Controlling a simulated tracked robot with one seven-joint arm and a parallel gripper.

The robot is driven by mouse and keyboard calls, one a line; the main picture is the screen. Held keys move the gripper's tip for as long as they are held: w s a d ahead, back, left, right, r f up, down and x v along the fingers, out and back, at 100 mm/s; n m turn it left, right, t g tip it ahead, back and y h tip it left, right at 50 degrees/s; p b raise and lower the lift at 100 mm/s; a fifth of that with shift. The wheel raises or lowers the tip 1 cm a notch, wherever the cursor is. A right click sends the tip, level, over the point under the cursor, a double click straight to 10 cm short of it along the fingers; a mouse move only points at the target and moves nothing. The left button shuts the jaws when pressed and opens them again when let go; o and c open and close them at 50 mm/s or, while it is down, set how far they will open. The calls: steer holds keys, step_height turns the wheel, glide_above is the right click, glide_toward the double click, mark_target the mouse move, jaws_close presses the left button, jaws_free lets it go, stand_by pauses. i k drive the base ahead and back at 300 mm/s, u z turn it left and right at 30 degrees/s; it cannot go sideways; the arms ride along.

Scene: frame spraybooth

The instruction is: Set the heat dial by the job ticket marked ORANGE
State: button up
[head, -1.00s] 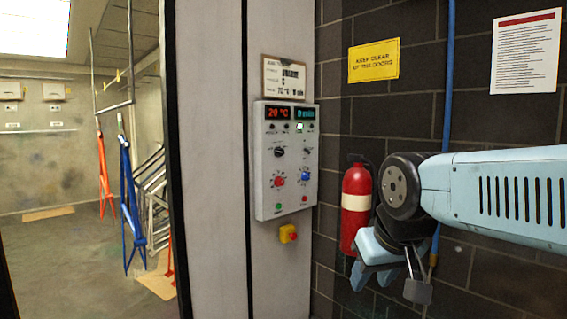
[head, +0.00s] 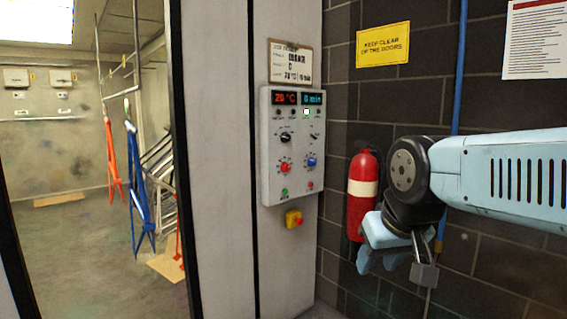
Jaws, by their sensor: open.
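The control box (head: 293,191) hangs on the grey booth wall. Its red display (head: 285,98) reads 20 °C and its teal display (head: 313,99) reads 0 min. A red dial (head: 285,167) sits lower left on the box, apparently the heat dial, with a blue dial (head: 312,162) to its right. Their pointer settings are too small to read. A job ticket (head: 290,62) on a clipboard is fixed above the box; its print is blurred, with a °C and a minutes figure at the bottom. My gripper (head: 381,264) is open and empty, right of the box and apart from it.
A red fire extinguisher (head: 362,195) stands on the brick wall behind my gripper. A red-and-yellow emergency button (head: 293,219) sits under the box. The booth opening at left shows orange and blue frames (head: 137,185) hanging. A blue pipe (head: 455,90) runs down the wall.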

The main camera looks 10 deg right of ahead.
mark_target(285, 167)
steer(key=z, duration=0.05)
steer(key=k, duration=0.45)
steer(key=u, duration=0.35)
steer(key=i, duration=1.45)
steer(key=z, duration=0.45)
